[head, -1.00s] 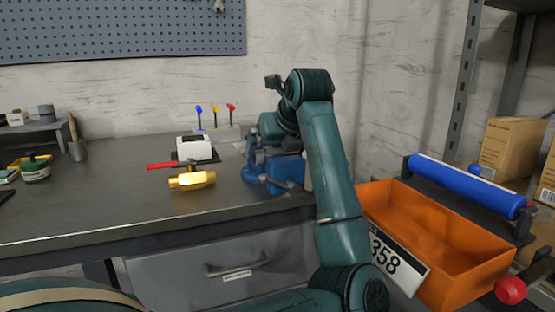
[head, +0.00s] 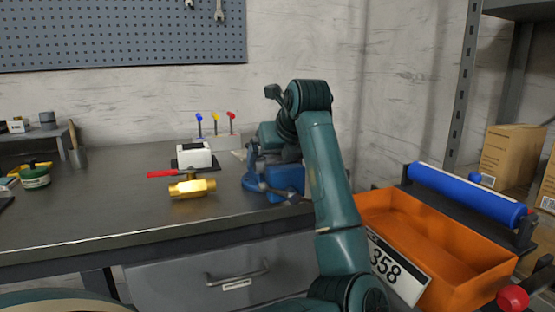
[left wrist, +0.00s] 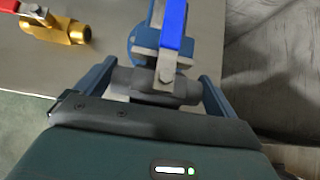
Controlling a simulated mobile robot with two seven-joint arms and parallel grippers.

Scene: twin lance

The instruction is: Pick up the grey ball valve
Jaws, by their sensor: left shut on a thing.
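The grey ball valve (left wrist: 158,85) shows in the left wrist view, with a grey body and a blue lever (left wrist: 173,28). My left gripper (left wrist: 156,80) has one blue finger on each side of the valve body and is shut on it. A blue vise (left wrist: 205,35) is right behind the valve; I cannot tell whether they touch. In the head view my left arm reaches over the bench to the vise (head: 287,180), and the wrist and arm hide most of the valve there. My right gripper is not in view.
A brass valve with a red lever (head: 192,188) lies left of the vise on the dark bench (head: 110,210). Behind it are a white box (head: 194,156) and a small stand with coloured pegs (head: 222,142). An orange bin (head: 440,240) is at the right.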

